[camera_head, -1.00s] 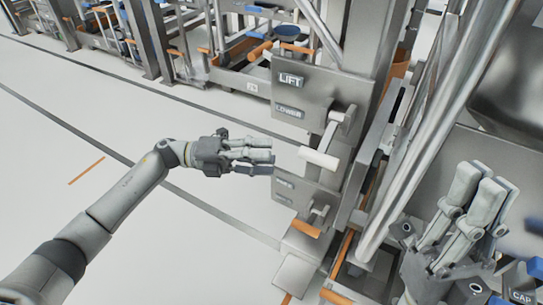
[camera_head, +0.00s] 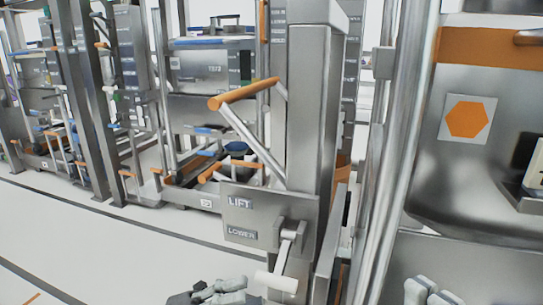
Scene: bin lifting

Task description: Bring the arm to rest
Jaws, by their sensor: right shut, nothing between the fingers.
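My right gripper (camera_head: 428,290) is at the bottom edge, right of centre. Only its pale fingertips show; they are shut with nothing between them. My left gripper (camera_head: 222,292) is at the bottom edge, left of centre. It lies just left of the white lever handle (camera_head: 276,281); I cannot tell whether they touch. Most of the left gripper and its arm are cut off, so its opening is unclear. The lever (camera_head: 286,252) hangs down beside the LOWER label on the grey LIFT/LOWER control box (camera_head: 258,215).
A steel column (camera_head: 310,110) rises behind the control box, with an orange-gripped bar (camera_head: 243,93) sticking out left. A steel pipe (camera_head: 398,150) stands left of a large metal bin (camera_head: 465,185) with an orange hexagon. Open pale floor (camera_head: 110,250) lies at left.

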